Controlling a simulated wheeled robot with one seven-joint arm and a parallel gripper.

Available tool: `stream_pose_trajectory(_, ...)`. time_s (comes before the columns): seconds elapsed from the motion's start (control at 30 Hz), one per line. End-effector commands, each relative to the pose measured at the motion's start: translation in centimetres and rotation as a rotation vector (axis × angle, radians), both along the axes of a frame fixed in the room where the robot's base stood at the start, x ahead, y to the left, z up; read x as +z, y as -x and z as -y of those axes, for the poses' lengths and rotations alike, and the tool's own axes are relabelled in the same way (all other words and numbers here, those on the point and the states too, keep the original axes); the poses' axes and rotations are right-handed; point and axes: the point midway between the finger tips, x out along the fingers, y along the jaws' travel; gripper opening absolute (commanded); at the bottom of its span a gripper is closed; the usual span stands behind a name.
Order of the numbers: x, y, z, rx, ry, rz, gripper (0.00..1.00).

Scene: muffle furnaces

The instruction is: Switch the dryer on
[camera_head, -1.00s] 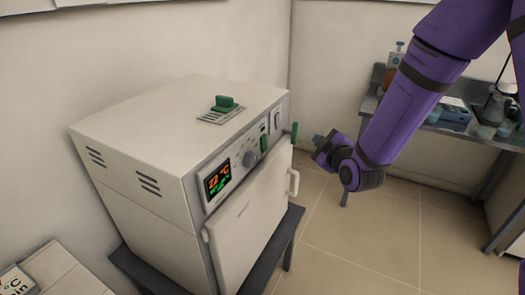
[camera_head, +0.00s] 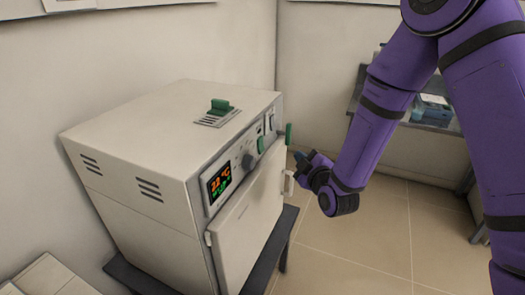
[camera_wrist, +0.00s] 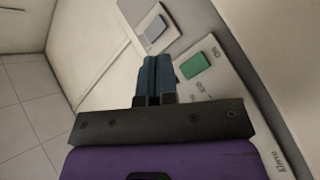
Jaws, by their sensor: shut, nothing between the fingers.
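The dryer (camera_head: 140,120) is a white box with a lit display (camera_head: 219,183), a grey knob (camera_head: 248,160) and a green switch (camera_head: 260,145) on its front panel. A pale switch (camera_head: 270,122) sits farther right on the panel. My gripper (camera_head: 299,157) is just right of the panel's far end, with its fingers partly hidden in the head view. In the wrist view, its blue fingers (camera_wrist: 157,78) are together and empty. They point at the panel between the green switch (camera_wrist: 195,65) and a grey rocker (camera_wrist: 155,28). Contact cannot be told.
A white door handle (camera_head: 289,182) sticks out below my gripper. A green tab (camera_head: 289,133) stands at the panel's right end, and a green vent lever (camera_head: 220,105) is on top. The dryer stands on a dark table (camera_head: 275,262). Tiled floor is open to the right.

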Motion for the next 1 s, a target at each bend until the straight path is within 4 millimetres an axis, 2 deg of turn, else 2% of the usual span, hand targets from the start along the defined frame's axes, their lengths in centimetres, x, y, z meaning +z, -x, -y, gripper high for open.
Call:
stream_pose_trajectory(0.6,-0.9,-2.4,-6.6,0.001,0.0,0.0,0.0)
stream_pose_trajectory(1.0,-1.0,-2.8,-7.6,-0.001,0.0,-0.001,0.0)
